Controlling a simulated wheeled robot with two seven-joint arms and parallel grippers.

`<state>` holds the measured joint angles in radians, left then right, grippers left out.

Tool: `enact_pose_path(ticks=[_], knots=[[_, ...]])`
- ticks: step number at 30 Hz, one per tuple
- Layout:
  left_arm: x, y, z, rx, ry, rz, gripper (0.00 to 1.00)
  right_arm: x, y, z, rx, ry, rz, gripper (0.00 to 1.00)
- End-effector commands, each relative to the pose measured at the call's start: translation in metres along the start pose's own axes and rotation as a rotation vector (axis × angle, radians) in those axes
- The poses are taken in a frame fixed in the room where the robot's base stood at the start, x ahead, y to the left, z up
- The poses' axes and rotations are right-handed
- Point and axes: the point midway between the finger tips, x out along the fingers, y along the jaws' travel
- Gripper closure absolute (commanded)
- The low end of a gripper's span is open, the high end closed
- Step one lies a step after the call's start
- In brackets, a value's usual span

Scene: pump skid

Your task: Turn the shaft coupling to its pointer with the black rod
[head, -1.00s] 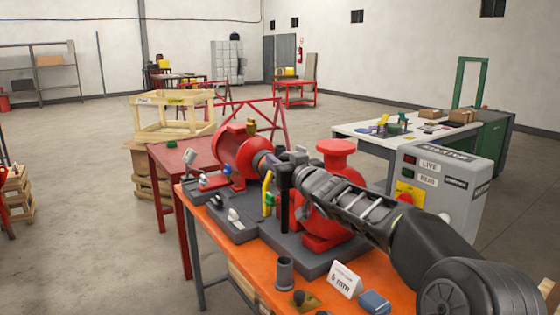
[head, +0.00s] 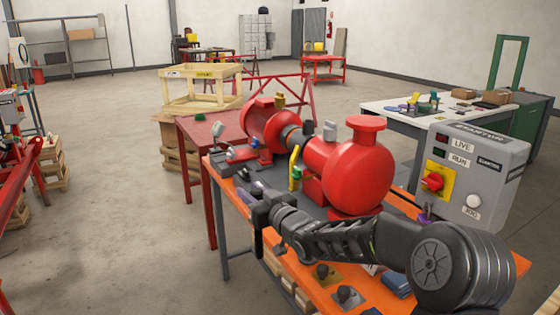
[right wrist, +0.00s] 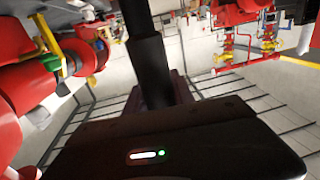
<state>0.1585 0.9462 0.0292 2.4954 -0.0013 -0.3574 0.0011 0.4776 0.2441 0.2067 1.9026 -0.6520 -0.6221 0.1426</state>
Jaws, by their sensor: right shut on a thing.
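The grey shaft coupling (head: 291,138) sits between the red motor (head: 268,122) and the red pump (head: 350,178) on the skid. Its pointer cannot be made out clearly. My right gripper (head: 262,207) is in front of the skid, nearer to me than the coupling and apart from it. In the right wrist view it is shut on the black rod (right wrist: 150,65), which stands out from the jaws. My left gripper is not in view.
A yellow and green part (head: 295,168) stands beside the pump. A grey control box (head: 478,160) with a red switch (head: 434,182) stands at the right. The orange bench (head: 408,205) holds small parts at its front. Open floor lies to the left.

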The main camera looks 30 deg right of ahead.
Motion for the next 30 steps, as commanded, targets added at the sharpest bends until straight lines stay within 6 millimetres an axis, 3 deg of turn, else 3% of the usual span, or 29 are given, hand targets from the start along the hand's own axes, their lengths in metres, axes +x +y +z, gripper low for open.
enact_pose_path(ticks=[3,9,15,21,30], knots=[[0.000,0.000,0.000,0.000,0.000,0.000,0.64,-0.001,-0.040,0.040,0.006,-0.004,-0.031,1.00],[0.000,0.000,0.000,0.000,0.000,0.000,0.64,-0.019,-0.093,0.103,0.007,-0.006,-0.017,1.00],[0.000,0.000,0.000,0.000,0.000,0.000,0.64,-0.048,-0.127,0.154,0.005,-0.006,0.041,1.00],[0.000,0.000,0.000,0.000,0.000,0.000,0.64,-0.069,-0.142,0.179,0.001,-0.001,0.083,1.00],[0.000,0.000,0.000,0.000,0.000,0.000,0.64,-0.073,-0.144,0.182,-0.002,0.003,0.094,1.00]])
